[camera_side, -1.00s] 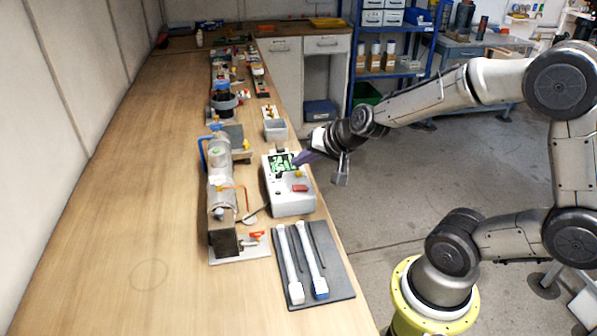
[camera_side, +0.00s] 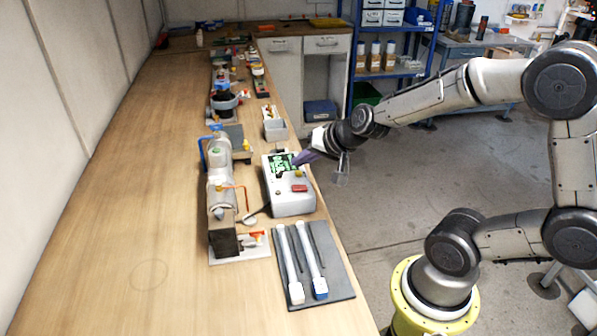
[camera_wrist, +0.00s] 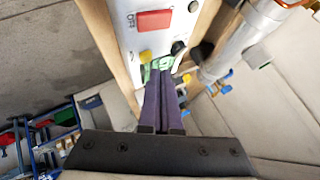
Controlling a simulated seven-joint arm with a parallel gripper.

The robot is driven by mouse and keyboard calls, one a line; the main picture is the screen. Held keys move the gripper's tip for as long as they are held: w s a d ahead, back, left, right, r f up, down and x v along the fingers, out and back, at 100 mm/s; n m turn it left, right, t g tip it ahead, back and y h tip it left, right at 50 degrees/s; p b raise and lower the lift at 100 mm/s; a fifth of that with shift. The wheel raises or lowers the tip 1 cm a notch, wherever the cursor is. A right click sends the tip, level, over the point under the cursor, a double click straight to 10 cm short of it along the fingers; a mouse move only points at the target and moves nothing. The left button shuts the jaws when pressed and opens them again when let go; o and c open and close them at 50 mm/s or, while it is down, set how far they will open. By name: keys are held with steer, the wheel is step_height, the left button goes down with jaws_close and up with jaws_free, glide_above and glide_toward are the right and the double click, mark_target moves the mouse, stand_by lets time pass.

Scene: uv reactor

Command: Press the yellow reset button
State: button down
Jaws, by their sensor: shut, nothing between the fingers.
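The yellow reset button (camera_side: 298,173) is on the white control box (camera_side: 291,204), beside its green-lit screen (camera_side: 278,166). In the wrist view the yellow button (camera_wrist: 145,56) shows just left of the fingertips, on the panel. My gripper (camera_side: 294,161) has purple fingers, shut and empty, reaching over the box from the right. In the wrist view the gripper (camera_wrist: 161,70) points at the screen end of the panel. The fingertips look close to the button; I cannot tell whether they touch the panel.
A red OFF switch (camera_wrist: 153,20) and a black knob (camera_wrist: 178,47) share the panel. The cylindrical reactor (camera_side: 220,185) stands left of the box. A dark tray with white lamps (camera_side: 312,265) lies in front. A grey bin (camera_side: 275,130) stands behind. The bench's left side is clear.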

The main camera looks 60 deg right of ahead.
mark_target(301, 179)
steer(key=shift+f, duration=0.25)
stand_by(0.4)
steer(key=shift+f, duration=0.2)
steer(key=shift+f, duration=0.5)
stand_by(1.0)
steer(key=shift+r, duration=0.9)
steer(key=shift+r, duration=0.1)
steer(key=shift+r, duration=2.4)
